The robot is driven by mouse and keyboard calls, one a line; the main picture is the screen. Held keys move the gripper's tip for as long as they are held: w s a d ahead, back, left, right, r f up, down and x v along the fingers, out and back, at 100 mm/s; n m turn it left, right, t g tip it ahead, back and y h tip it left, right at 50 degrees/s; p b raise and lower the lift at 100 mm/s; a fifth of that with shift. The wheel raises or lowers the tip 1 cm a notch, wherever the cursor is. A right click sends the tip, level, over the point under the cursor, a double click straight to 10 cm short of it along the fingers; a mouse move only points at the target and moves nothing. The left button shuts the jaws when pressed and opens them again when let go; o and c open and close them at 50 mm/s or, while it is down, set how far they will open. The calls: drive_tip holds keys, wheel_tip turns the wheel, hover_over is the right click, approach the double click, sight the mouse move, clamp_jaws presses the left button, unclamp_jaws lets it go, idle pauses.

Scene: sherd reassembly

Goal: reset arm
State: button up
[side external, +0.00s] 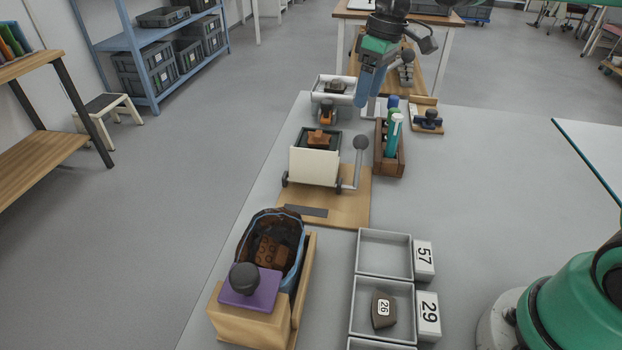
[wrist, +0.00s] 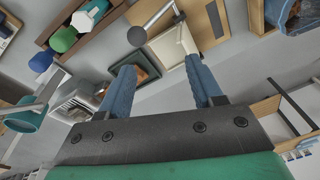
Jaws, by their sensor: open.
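My gripper (side external: 366,96) hangs above the far end of the grey table, near the wooden bottle rack, with its blue fingers pointing down. In the wrist view my gripper (wrist: 162,82) has its two blue fingers wide apart, with nothing held between them. Beyond the fingers are a dark tray (wrist: 146,62) and a cream panel (wrist: 170,46) of the lever device. The bin beside the 57 tag (side external: 423,258) is empty.
The lever device (side external: 316,166) stands mid-table on a wooden board, its ball-ended lever raised. The wooden rack (side external: 390,160) holds several bottles. At the front left are a blue-rimmed container (side external: 243,240) with brown pieces and a purple block (side external: 249,289) with a dark knob. The table's right side is largely clear.

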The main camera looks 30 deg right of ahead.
drive_tip(key=s+a+f+m+t, duration=0.1)
drive_tip(key=s+m+t, duration=0.1)
drive_tip(key=s, duration=0.4)
drive_tip(key=s+a+f+m+t+h, duration=0.1)
drive_tip(key=s+a+f+m+t, duration=0.1)
drive_tip(key=s+t, duration=0.2)
drive_tip(key=shift+s+f+m, duration=0.2)
drive_tip(key=shift+s+m, duration=0.2)
drive_tip(key=shift+s, duration=0.85)
drive_tip(key=shift+a, duration=0.1)
